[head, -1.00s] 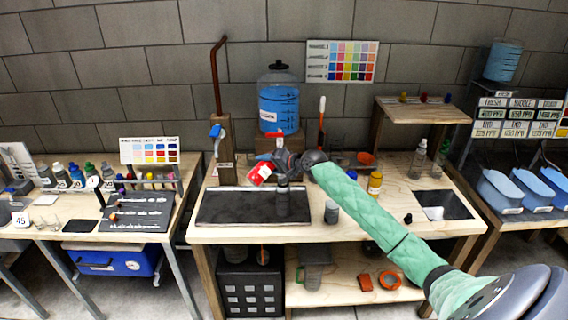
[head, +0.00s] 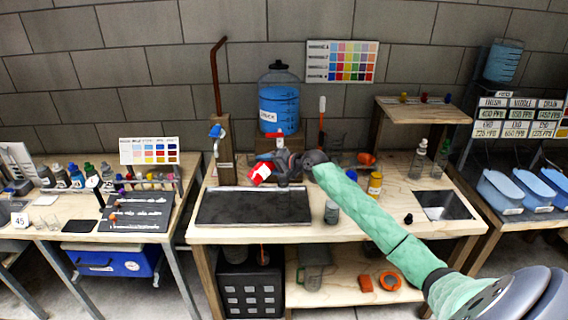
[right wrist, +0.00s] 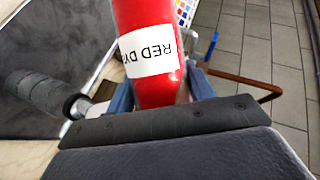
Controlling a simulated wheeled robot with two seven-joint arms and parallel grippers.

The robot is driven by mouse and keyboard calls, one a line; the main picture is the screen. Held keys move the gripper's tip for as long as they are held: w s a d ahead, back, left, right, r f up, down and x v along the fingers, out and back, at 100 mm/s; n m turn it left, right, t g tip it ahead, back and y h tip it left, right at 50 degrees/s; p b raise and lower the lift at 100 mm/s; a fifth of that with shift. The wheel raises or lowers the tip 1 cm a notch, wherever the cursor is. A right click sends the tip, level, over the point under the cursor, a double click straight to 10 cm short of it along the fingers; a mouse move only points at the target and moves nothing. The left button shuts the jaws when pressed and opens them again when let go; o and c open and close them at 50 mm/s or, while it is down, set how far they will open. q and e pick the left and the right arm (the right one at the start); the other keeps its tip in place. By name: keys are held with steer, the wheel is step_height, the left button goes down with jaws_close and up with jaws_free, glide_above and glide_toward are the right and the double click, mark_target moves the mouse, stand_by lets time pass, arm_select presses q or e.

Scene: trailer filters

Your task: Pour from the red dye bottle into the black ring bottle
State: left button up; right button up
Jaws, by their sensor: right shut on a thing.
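The red dye bottle (head: 261,173) is in my right gripper (head: 284,163), tilted well over and reaching out to the left above the dark mat. In the right wrist view the red bottle (right wrist: 145,20) shows its label upside down between the fingers; its far end is out of frame. A dark grey bottle (right wrist: 35,92) with a black ring at its neck shows at the left of the wrist view, apart from the red one. My left gripper is not in view.
The dark mat (head: 225,207) covers the table's left part. A small grey jar (head: 332,212) stands right of it, with a yellow bottle (head: 375,185) farther right. A blue water jug (head: 278,100) stands behind my gripper.

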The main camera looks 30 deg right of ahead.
arm_select(q)
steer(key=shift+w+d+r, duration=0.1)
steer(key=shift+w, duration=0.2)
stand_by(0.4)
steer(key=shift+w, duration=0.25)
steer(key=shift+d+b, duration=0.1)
steer(key=shift+b, duration=0.2)
arm_select(e)
steer(key=shift+m, duration=0.3)
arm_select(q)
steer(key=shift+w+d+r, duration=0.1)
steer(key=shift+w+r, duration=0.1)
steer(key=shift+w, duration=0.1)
arm_select(e)
steer(key=shift+a+y, duration=0.1)
steer(key=shift+y, duration=0.2)
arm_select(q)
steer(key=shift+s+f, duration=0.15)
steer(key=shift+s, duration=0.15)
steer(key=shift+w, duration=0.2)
arm_select(e)
steer(key=shift+m, duration=0.3)
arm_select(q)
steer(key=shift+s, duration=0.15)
arm_select(e)
steer(key=shift+a+y, duration=0.15)
steer(key=shift+y, duration=0.15)
stand_by(0.5)
